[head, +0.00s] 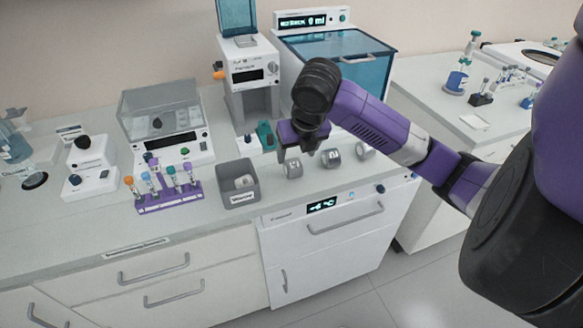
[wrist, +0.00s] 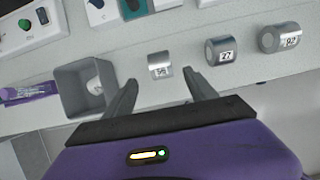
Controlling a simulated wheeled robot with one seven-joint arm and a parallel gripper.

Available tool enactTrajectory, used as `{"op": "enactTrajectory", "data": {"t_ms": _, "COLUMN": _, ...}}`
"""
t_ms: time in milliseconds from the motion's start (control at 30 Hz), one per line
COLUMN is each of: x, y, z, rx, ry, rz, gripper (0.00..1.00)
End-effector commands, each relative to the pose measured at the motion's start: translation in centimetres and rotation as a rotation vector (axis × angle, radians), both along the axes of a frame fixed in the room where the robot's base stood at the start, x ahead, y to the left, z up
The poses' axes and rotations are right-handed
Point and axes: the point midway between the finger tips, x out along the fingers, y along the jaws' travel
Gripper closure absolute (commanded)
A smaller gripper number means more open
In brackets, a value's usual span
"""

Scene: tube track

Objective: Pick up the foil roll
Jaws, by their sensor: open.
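Three short silver cylinders with numbered white labels lie in a row near the front of the bench, and they look like foil rolls. The left one (head: 293,168) is below my gripper (head: 297,153); in the wrist view this left cylinder (wrist: 160,65) shows between and just beyond the fingertips. The middle cylinder (head: 331,158) and right cylinder (head: 364,150) lie to its right; they also show in the wrist view, the middle (wrist: 220,51) and the right (wrist: 279,38). I cannot tell which one the task names. My gripper is open and empty above the bench.
A grey bin (head: 239,192) with a pale item inside stands left of the cylinders. A purple tube rack (head: 168,203) is farther left. A tall white device (head: 250,85) and a blue-lidded machine (head: 335,65) stand behind. The bench's front edge is close.

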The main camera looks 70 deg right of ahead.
Motion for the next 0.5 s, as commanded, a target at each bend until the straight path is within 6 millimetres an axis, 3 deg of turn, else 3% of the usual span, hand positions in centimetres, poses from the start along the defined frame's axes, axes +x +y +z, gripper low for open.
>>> {"op": "enactTrajectory", "data": {"t_ms": 500, "x": 1.6, "y": -2.3, "z": -4.9, "rx": 0.002, "ry": -0.001, "rz": 0.002, "gripper": 0.35}}
